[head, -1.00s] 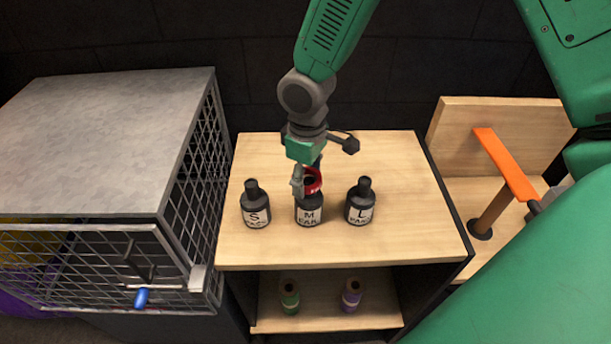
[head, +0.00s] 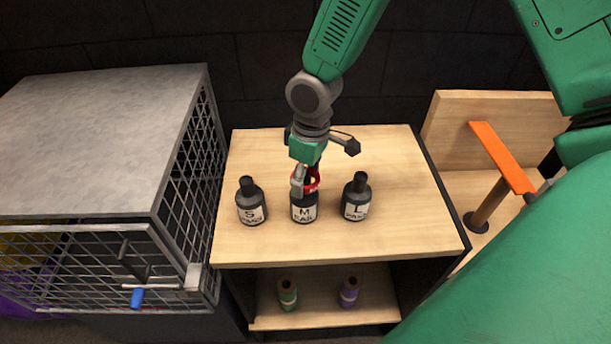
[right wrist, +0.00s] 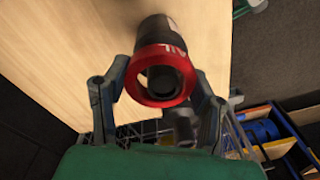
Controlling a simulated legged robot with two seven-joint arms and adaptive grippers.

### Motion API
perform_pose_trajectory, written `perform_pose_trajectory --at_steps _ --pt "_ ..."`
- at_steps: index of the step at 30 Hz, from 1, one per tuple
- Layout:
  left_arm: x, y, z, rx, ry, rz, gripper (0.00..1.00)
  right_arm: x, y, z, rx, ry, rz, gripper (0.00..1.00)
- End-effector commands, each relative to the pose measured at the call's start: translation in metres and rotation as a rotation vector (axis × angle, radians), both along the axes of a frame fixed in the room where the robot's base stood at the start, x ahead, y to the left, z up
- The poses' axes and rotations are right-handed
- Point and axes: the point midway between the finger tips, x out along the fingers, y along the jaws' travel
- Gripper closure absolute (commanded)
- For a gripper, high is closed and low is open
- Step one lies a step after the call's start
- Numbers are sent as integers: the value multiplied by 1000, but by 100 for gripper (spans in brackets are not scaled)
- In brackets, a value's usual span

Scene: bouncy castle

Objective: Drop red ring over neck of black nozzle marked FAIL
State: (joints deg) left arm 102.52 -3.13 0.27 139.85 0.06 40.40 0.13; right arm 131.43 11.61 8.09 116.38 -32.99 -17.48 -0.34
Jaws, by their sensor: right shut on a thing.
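The red ring (head: 313,187) is held in my right gripper (head: 304,184) at the height of the neck of the middle black nozzle (head: 304,213), marked M and FAIL. The nozzle stands upright on the wooden table top. In the right wrist view the red ring (right wrist: 137,83) sits between the two fingers of my right gripper (right wrist: 160,78). The open tip of the black nozzle (right wrist: 165,83) shows through the ring's hole. I cannot tell whether the ring is around the neck or just above it. My left gripper is not in view.
Black nozzles marked S (head: 251,205) and L (head: 356,202) stand close on either side. A green spool (head: 287,295) and a purple spool (head: 349,292) are on the lower shelf (head: 320,311). A wire cage (head: 110,120) stands left. The back of the table top (head: 385,150) is clear.

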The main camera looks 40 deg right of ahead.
Motion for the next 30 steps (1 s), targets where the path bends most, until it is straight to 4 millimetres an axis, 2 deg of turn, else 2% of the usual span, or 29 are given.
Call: perform_pose_trajectory --at_steps 21,30 --pt "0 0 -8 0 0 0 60 0 2 -13 12 -23 -1 88" --pt "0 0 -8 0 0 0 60 0 2 -13 13 -25 -1 88"
